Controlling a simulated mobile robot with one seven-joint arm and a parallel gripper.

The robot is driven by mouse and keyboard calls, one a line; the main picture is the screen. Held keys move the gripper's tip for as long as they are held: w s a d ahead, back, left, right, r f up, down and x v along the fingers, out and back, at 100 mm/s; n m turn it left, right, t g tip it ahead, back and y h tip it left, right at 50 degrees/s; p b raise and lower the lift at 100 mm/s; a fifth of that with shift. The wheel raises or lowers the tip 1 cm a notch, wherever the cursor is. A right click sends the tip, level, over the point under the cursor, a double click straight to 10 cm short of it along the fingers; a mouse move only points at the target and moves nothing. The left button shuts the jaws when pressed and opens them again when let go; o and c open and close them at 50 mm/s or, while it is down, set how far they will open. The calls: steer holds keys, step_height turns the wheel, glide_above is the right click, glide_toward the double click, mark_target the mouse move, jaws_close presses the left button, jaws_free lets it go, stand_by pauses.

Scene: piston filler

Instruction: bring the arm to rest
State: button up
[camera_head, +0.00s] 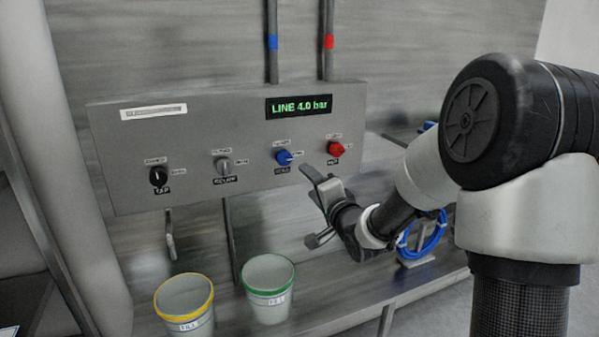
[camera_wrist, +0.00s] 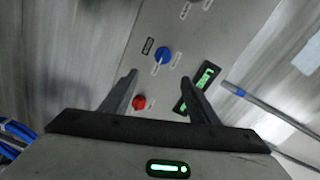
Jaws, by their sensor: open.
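My arm reaches in from the right in the head view, and my gripper (camera_head: 318,182) is in front of the right part of a grey control panel (camera_head: 200,135). In the wrist view my gripper (camera_wrist: 165,85) has its two fingers spread apart with nothing held between them. The blue knob (camera_head: 284,157) and the red knob (camera_head: 336,149) are close to the gripper. In the wrist view the blue knob (camera_wrist: 162,54) and the red knob (camera_wrist: 139,102) show between and beyond the fingers. I cannot tell the exact gap to the panel.
A black knob (camera_head: 158,176) and a grey knob (camera_head: 223,165) are on the panel's left. The display (camera_head: 299,106) reads LINE 4.0 bar. A yellow-rimmed bucket (camera_head: 185,305) and a green-rimmed bucket (camera_head: 269,289) stand below. A blue hose coil (camera_head: 425,238) is behind my arm.

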steer(key=s+d+r+n+g+h+p, duration=0.3)
steer(key=s+r, duration=0.2)
steer(key=s, duration=0.3)
steer(key=s+d+r+n+g+h+p, duration=0.3)
steer(key=s+r, duration=0.1)
steer(key=s, duration=0.5)
steer(key=s+r+n+g+y+p, duration=0.1)
steer(key=s+n+g+p, duration=0.2)
steer(key=s, duration=1.8)
steer(key=shift+a+n+g, duration=0.3)
steer(key=shift+n+g, duration=0.7)
